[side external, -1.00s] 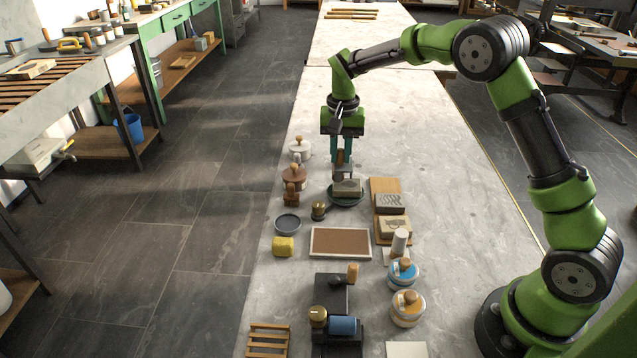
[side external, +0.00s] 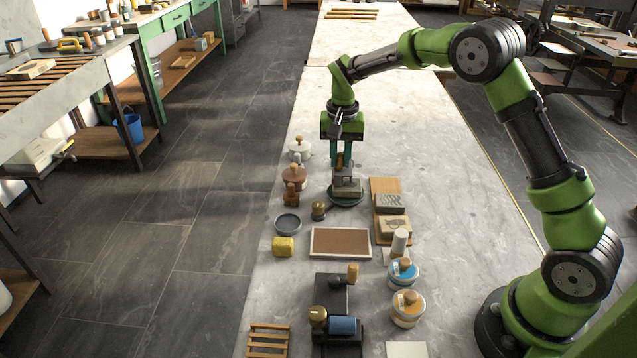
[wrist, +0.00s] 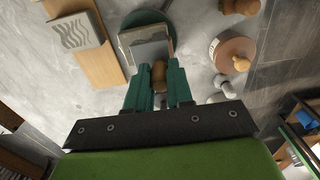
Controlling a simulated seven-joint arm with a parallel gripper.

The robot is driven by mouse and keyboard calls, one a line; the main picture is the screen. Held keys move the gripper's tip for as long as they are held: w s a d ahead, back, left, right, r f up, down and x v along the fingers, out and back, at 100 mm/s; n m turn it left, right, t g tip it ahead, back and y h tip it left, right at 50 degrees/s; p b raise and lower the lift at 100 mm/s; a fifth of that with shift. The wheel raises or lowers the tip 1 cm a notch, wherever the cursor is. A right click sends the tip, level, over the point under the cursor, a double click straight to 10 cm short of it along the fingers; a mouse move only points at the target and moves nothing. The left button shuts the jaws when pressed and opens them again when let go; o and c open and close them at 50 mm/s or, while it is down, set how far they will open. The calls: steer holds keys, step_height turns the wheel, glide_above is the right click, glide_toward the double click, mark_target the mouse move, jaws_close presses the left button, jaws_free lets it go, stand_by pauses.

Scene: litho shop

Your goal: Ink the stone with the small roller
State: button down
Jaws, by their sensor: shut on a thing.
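My gripper (side external: 343,160) is shut on the brown wooden handle (wrist: 159,76) of a small hand tool, seen between the teal fingers in the wrist view. I take it for the small roller; its working end is hard to make out. The tool is upright, low over a small pale stone block (side external: 347,190). The stone lies on a dark round plate (side external: 345,201), and also shows past the handle in the wrist view (wrist: 145,36). I cannot tell whether the tool touches the stone.
A wooden board (side external: 384,184) with patterned blocks stands close right of the plate.

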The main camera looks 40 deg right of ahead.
stand_by(1.8)
steer(key=shift+s+d, duration=0.1)
steer(key=shift+s+d+f, duration=0.15)
steer(key=shift+s+d, duration=1.4)
